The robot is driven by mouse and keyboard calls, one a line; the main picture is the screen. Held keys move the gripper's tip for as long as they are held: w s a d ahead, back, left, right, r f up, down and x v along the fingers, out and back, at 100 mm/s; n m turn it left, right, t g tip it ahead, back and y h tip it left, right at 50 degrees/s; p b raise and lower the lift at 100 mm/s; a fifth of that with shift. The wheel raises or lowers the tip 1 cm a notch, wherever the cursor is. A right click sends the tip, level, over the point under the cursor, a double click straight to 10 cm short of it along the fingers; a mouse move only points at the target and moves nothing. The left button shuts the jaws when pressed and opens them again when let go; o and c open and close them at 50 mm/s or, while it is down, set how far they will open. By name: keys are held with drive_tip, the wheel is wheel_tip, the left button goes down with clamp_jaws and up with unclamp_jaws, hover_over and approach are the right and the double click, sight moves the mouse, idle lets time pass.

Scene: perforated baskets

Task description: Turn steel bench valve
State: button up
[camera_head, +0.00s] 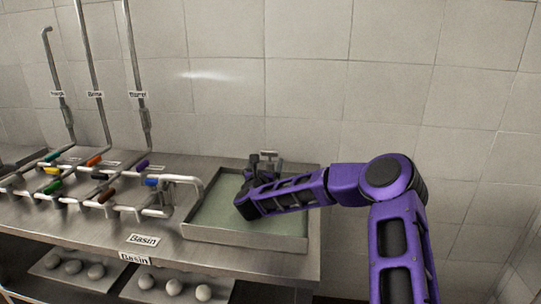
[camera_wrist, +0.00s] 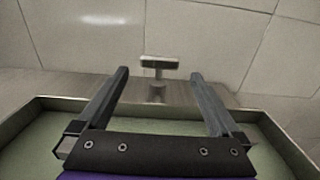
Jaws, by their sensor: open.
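The steel bench valve (camera_head: 269,154) stands on the bench strip behind the basin, close to the tiled wall. In the wrist view its flat bar handle (camera_wrist: 160,63) lies crosswise on a short stem, straight ahead between the fingertips. My gripper (camera_head: 260,162) reaches over the basin from the right, with its fingers toward the valve. In the wrist view my gripper (camera_wrist: 159,74) is open, its two dark fingers spread wider than the handle, with nothing held. The head view is too small to tell how far the fingertips are from the handle.
The shallow basin (camera_head: 290,241), with a greenish floor, lies under my arm. Pipes with several coloured handles, such as a blue one (camera_head: 152,182), stand to the left, and a curved spout (camera_head: 185,180) reaches the basin. Pale balls (camera_head: 174,288) lie on a lower shelf.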

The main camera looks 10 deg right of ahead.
sight(271, 154)
drive_tip(key=shift+x, duration=2.95)
drive_tip(key=c, duration=1.2)
drive_tip(key=n+y, duration=0.1)
drive_tip(key=y, duration=0.1)
drive_tip(key=n+y, duration=0.1)
drive_tip(key=shift+d+n+t+y, duration=0.3)
drive_tip(key=shift+d+t+y, duration=0.1)
drive_tip(key=shift+n+y, duration=1.1)
drive_tip(key=shift+y, duration=0.6)
drive_tip(key=o, duration=1.2)
drive_tip(key=shift+s, duration=0.15)
